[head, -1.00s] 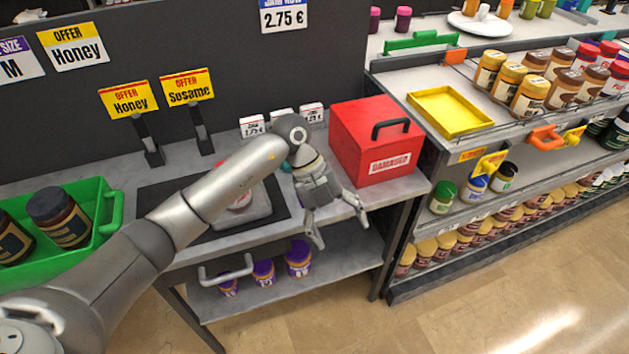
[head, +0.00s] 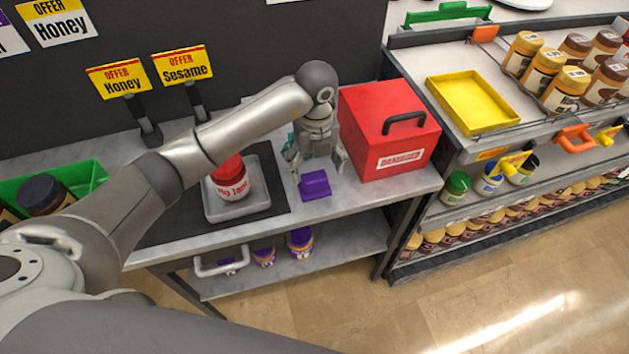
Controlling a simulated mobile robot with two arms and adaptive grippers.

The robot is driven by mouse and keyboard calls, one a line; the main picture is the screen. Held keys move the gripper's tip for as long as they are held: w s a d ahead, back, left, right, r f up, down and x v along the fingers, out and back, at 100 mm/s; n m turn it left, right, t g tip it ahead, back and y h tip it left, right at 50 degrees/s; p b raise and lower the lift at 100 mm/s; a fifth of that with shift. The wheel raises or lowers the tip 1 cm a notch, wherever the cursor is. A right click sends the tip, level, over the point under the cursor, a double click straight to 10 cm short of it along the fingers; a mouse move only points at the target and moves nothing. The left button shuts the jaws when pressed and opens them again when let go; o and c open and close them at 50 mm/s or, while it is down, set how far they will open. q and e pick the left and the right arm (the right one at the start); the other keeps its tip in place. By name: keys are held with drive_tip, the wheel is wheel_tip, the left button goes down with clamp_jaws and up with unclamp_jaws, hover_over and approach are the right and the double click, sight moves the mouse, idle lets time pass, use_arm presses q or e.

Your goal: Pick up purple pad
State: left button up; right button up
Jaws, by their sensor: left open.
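The purple pad (head: 315,184) is a small purple block on the grey counter, between the tray with the jar and the red box. My left gripper (head: 318,173) is open above and around the pad, with one finger to its left and one to its right. The fingers look apart from the pad; I cannot tell the exact height. My right gripper is not in view.
A red "DAMAGED" box (head: 397,135) stands close to the right of my left gripper. A red-lidded jar (head: 230,180) sits in a grey tray (head: 262,206) to the left. A teal thing behind the gripper is mostly hidden. The counter's front edge is near.

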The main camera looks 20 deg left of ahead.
sight(315, 176)
use_arm(q)
drive_tip(key=f, duration=0.1)
drive_tip(key=f+p, duration=0.2)
drive_tip(key=f, duration=0.1)
drive_tip(key=shift+s+f, duration=0.1)
drive_tip(key=shift+s, duration=0.15)
drive_tip(key=shift+a+f, duration=0.1)
drive_tip(key=shift+f, duration=0.35)
drive_tip(key=shift+w, duration=0.1)
drive_tip(key=shift+c, duration=1.3)
drive_tip(key=c, duration=0.9)
drive_tip(key=shift+o, duration=0.2)
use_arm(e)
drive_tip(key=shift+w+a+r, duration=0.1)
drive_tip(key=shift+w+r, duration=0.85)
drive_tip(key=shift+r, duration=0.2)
use_arm(q)
drive_tip(key=shift+r, duration=0.1)
